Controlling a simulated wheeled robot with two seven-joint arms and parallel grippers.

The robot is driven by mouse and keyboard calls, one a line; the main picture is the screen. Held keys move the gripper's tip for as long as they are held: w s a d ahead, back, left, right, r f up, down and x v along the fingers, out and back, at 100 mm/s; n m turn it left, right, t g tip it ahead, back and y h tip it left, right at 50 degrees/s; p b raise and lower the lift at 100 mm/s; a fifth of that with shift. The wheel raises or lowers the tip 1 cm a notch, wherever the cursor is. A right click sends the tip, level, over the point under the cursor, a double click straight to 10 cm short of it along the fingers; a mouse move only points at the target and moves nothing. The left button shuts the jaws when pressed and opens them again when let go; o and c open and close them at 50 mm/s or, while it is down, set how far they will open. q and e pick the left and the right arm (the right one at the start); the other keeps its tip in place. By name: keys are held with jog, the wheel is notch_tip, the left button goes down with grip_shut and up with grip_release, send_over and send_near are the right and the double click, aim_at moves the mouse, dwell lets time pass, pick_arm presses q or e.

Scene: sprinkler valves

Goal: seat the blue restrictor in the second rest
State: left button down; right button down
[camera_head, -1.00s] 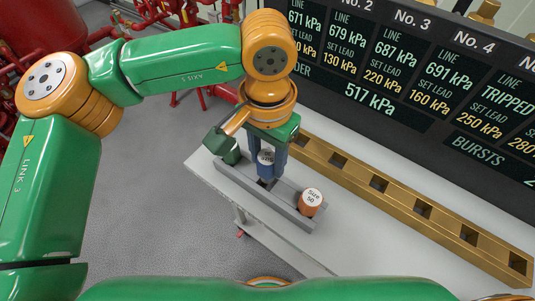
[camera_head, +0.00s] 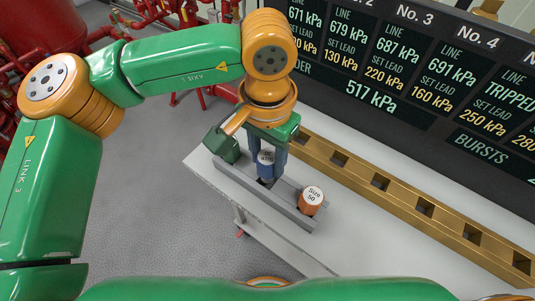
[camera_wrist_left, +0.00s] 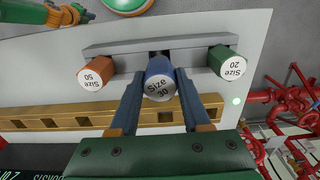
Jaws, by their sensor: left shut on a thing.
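The blue restrictor (camera_head: 266,168), marked Size 30, is between the fingers of my left gripper (camera_head: 267,172), which is shut on it. It is upright over the middle slot of the grey rack (camera_head: 228,171). A dark opening shows just below it in the head view; I cannot tell whether its lower end is inside. In the left wrist view the blue restrictor (camera_wrist_left: 159,80) stands between the two blue fingers, its label facing the camera. The orange restrictor (camera_head: 311,202), Size 50, and the green restrictor (camera_wrist_left: 226,64), Size 20, stand at the rack's two ends.
A long brass bar (camera_head: 405,204) with several square holes lies behind the rack on the pale bench (camera_head: 345,235). A dark pressure display board (camera_head: 415,85) rises behind it. Red pipes (camera_wrist_left: 270,96) show beyond the bench. The bench right of the rack is clear.

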pick_arm(q)
jog(key=shift+f+b, duration=1.5)
jog(key=shift+f, duration=0.25)
jog(key=shift+c, duration=1.4)
grip_release()
jog(key=shift+r, duration=0.1)
notch_tip(320, 180, up, 8)
jog(key=p, duration=0.7)
jog(key=shift+r, duration=0.15)
jog(key=shift+f, duration=0.2)
